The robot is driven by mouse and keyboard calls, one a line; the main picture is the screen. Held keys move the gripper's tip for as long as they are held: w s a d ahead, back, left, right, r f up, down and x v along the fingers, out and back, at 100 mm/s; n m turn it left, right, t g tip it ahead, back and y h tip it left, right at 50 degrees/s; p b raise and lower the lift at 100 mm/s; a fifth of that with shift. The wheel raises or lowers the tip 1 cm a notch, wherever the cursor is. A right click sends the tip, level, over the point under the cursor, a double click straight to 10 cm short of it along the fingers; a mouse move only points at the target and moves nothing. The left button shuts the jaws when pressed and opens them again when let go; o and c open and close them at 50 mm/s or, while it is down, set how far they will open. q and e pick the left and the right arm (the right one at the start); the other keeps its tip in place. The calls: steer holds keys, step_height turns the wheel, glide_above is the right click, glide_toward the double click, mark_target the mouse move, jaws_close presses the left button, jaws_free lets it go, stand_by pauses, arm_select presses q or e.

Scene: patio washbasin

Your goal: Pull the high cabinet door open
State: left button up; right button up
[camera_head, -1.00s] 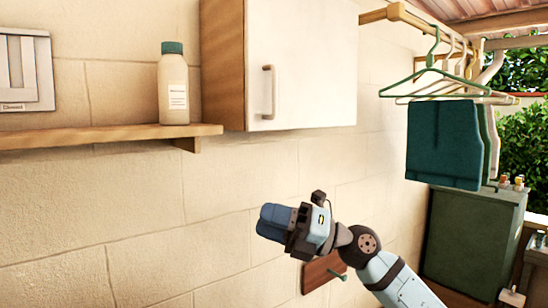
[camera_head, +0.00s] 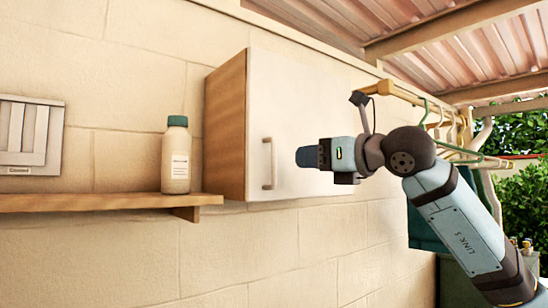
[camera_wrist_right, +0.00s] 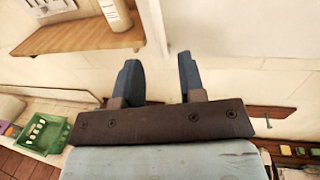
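The high cabinet (camera_head: 226,125) hangs on the wall, with wooden sides and a white door (camera_head: 300,100) that is shut. Its upright bar handle (camera_head: 268,163) sits near the door's lower left edge. My right gripper (camera_head: 300,157) is in front of the door, a little right of the handle in the picture and apart from it. In the right wrist view its two dark blue fingers (camera_wrist_right: 157,65) are spread with nothing between them. The pale cabinet (camera_wrist_right: 225,25) lies beyond them there; I cannot make out the handle in that view. My left gripper is not in view.
A wooden shelf (camera_head: 100,201) with a green-capped bottle (camera_head: 176,157) is left of the cabinet. Hangers (camera_head: 455,150) hang from a wooden rail right of it, partly behind my right arm. The wall below the cabinet is clear.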

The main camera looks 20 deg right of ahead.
mark_target(274, 181)
steer(key=p+x, duration=0.2)
steer(key=x, duration=0.7)
steer(key=shift+w+a+p, duration=0.25)
steer(key=shift+p, duration=0.05)
steer(key=shift+c, duration=0.5)
jaws_close()
